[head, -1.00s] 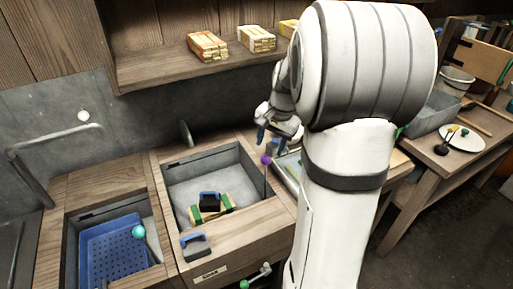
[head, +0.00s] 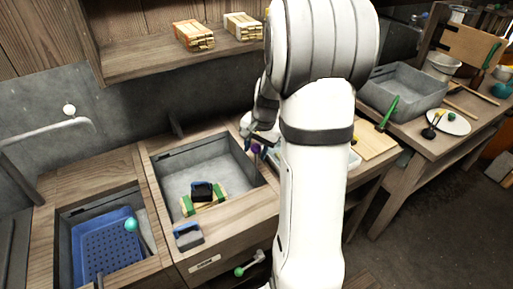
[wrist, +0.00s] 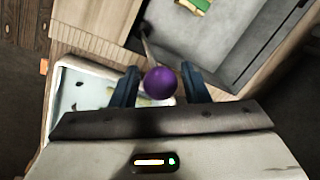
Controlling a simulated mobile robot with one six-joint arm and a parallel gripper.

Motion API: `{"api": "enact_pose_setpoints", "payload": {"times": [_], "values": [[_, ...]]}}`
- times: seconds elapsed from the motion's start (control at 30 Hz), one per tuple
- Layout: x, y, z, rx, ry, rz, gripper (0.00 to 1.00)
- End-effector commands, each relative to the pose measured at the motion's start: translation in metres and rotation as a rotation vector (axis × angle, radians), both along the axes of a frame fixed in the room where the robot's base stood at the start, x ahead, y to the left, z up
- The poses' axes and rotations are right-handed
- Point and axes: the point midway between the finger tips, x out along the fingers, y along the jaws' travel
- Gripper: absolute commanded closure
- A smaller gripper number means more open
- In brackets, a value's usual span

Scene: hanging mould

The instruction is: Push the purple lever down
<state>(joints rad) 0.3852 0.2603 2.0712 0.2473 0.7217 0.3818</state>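The purple lever ends in a round purple ball (wrist: 160,84), large in the wrist view. Its thin pale rod runs up and left from the ball there. My gripper (wrist: 160,76) is open, with one dark blue finger on each side of the ball. Small gaps show between ball and fingers, so I see no firm grip. In the head view my gripper (head: 262,146) is at the right rim of the grey sink, and the purple ball (head: 254,148) is partly hidden by it. My arm hides the area to the right.
The sink (head: 175,181) holds a green-and-yellow block with a blue-black handle. A teal-ball lever (head: 131,224) stands at the blue basket (head: 95,250); a green-ball lever (head: 239,271) is on the front. A white tray (wrist: 75,95) lies beside the purple ball.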

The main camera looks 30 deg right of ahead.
Motion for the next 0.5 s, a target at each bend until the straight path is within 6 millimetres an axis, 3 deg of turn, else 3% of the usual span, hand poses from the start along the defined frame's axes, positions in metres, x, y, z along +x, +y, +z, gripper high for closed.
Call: {"api": "enact_pose_setpoints", "payload": {"times": [0.5], "values": [[-0.0003,-0.0006,0.0003,0.0,0.0,-0.001,1.0]]}}
